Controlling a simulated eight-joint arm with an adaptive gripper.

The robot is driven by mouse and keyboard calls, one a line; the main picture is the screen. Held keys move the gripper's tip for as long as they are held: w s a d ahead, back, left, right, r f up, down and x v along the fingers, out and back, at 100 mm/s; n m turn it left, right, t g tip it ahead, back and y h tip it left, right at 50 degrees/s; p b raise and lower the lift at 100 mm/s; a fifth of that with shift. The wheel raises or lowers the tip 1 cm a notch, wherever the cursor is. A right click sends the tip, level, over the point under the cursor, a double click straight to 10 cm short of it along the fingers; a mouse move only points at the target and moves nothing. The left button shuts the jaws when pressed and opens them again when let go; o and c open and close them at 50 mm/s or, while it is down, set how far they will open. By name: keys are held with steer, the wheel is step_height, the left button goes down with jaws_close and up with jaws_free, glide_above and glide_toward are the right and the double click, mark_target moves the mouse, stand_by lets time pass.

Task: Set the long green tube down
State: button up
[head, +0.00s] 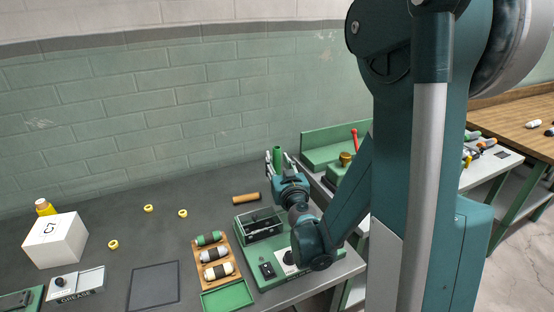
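The long green tube (278,157) stands upright between the fingers of my gripper (279,163), which looks shut on it. Its upper end shows above the fingers. Its lower part is hidden behind my gripper and wrist, so I cannot tell whether it touches the grey table (105,205). My gripper is at the table's far right part, behind the green machine base.
A green machine (262,222) stands under my arm. A tan cylinder (246,198) lies left of my gripper. A wooden rack (197,254) holds three bobbins; a green tray (228,297) is in front. A white box (57,240) stands left. The table's back middle is mostly clear.

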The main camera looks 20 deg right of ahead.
steer(key=s+a+p, duration=0.1)
steer(key=s+a, duration=0.1)
steer(key=s, duration=0.8)
steer(key=shift+s, duration=0.15)
stand_by(0.4)
steer(key=s+a+r+n+g+y, duration=0.2)
steer(key=s+a+y, duration=0.1)
steer(key=a, duration=0.6)
steer(key=s+a+r+n+g+y, duration=0.2)
steer(key=a+y, duration=0.2)
steer(key=a, duration=0.4)
steer(key=s+d+f+g+h, duration=0.1)
steer(key=s+g, duration=0.2)
steer(key=s, duration=0.7)
steer(key=s+d+f+m+g+h, duration=0.1)
steer(key=s+d+f+g+h, duration=0.1)
steer(key=s, duration=0.8)
steer(key=shift+s+m+g+h, duration=0.15)
steer(key=shift+m+g+h, duration=0.15)
steer(key=shift+g, duration=0.5)
